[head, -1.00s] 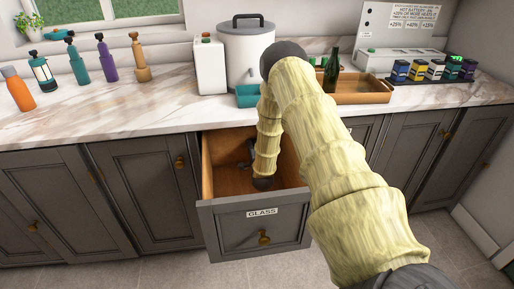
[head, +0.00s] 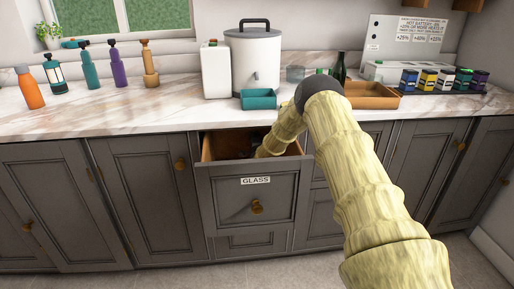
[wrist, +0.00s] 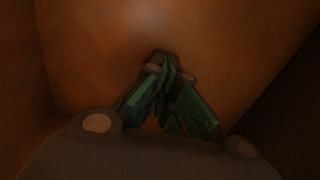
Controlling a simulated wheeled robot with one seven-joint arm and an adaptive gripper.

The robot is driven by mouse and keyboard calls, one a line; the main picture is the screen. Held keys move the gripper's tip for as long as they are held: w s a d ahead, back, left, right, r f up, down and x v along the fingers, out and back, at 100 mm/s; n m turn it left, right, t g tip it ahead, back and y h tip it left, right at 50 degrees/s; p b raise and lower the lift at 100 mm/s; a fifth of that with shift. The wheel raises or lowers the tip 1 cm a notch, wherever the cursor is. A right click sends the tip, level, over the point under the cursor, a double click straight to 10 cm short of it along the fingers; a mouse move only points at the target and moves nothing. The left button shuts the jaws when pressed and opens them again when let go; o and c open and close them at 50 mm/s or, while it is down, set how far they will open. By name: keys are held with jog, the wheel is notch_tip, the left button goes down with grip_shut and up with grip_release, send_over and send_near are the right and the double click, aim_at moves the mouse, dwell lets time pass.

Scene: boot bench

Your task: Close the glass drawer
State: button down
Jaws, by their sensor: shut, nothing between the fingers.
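The glass drawer (head: 256,197) is a grey drawer under the counter with a "GLASS" label (head: 256,181) and a brass knob (head: 257,207). It is still partly open, with a strip of its brown wooden inside showing. My arm reaches over its top edge into it. In the wrist view my gripper (wrist: 161,62) is shut and empty inside the drawer, with brown wood (wrist: 90,40) around it. The head view hides my fingertips behind the drawer front. The wrist view is dark, and I cannot tell whether my fingers touch the wood.
The marble counter (head: 130,112) overhangs the drawer. On it stand several bottles, a white pot (head: 250,60), a teal tray (head: 258,99), a wooden tray (head: 370,96) and a green bottle (head: 340,68). Grey cabinets flank the drawer. The floor in front is clear.

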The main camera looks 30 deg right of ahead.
jog(key=shift+b+x, duration=0.95)
jog(key=shift+x, duration=0.95)
